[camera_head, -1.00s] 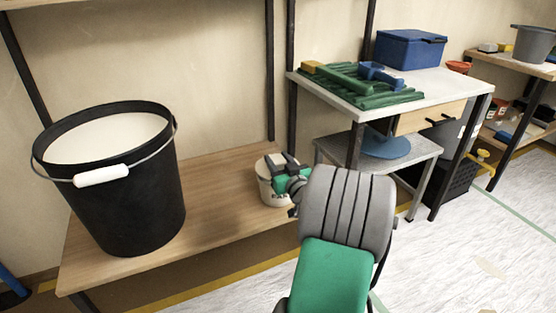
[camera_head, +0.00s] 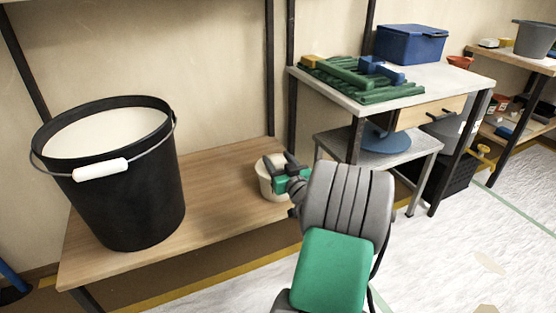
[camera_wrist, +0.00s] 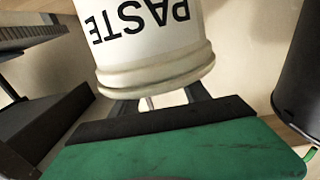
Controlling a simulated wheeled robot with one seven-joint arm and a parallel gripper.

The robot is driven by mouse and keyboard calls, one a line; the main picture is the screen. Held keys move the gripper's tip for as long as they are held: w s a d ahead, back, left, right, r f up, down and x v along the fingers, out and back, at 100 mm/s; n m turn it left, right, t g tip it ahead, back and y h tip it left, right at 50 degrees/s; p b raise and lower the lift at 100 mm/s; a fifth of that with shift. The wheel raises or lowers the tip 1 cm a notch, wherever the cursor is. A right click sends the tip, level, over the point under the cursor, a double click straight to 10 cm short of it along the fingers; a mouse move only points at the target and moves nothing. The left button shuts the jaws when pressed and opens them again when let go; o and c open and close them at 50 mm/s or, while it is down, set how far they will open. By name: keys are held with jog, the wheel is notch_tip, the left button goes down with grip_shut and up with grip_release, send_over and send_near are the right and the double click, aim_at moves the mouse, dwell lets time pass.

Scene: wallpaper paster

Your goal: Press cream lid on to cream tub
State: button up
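The cream tub (camera_head: 266,183) stands upright on the right part of the low wooden bench, partly behind my gripper. In the wrist view the tub (camera_wrist: 150,35) appears upside down, with the word PASTE on its side. A cream band (camera_wrist: 160,78) runs around its top end; I cannot tell whether this is the lid or the rim. My gripper (camera_head: 282,162) is at the tub's top, its two dark fingers apart. In the wrist view my gripper (camera_wrist: 160,100) has its fingertips hidden behind the band. Nothing is visibly clamped; contact cannot be told.
A large black bucket (camera_head: 130,200) with a white handle grip stands on the left of the wooden bench (camera_head: 215,200). To the right, a white table holds a green tray (camera_head: 375,93) with tools and a blue box (camera_head: 410,45). The bench between bucket and tub is clear.

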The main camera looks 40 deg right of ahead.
aim_at(280, 163)
jog(key=shift+o, duration=1.1)
jog(key=p+v, duration=0.1)
jog(key=v, duration=0.7)
jog(key=shift+w, duration=0.1)
jog(key=w+a+r+n+g+y+p, duration=0.35)
jog(key=a+r+p, duration=0.45)
jog(key=a+p, duration=0.35)
jog(key=w+a+r+n+g+y+p, duration=0.25)
jog(key=a+r+y+p, duration=0.25)
jog(key=a+r+p, duration=0.45)
jog(key=s+a+r+m+g+h+p, duration=0.1)
jog(key=s+a+r+g+p, duration=0.3)
jog(key=s+a+r+p, duration=0.2)
jog(key=s+a+r+m+g+h+p, duration=0.1)
jog(key=s+a+r+g+p, duration=0.2)
jog(key=s+a+r+p, duration=0.3)
jog(key=s+r+p, duration=0.4)
jog(key=r+p, duration=0.4)
jog(key=shift+a+g+h+p, duration=0.25)
jog(key=shift+g+h+p, duration=0.1)
jog(key=shift+g, duration=0.05)
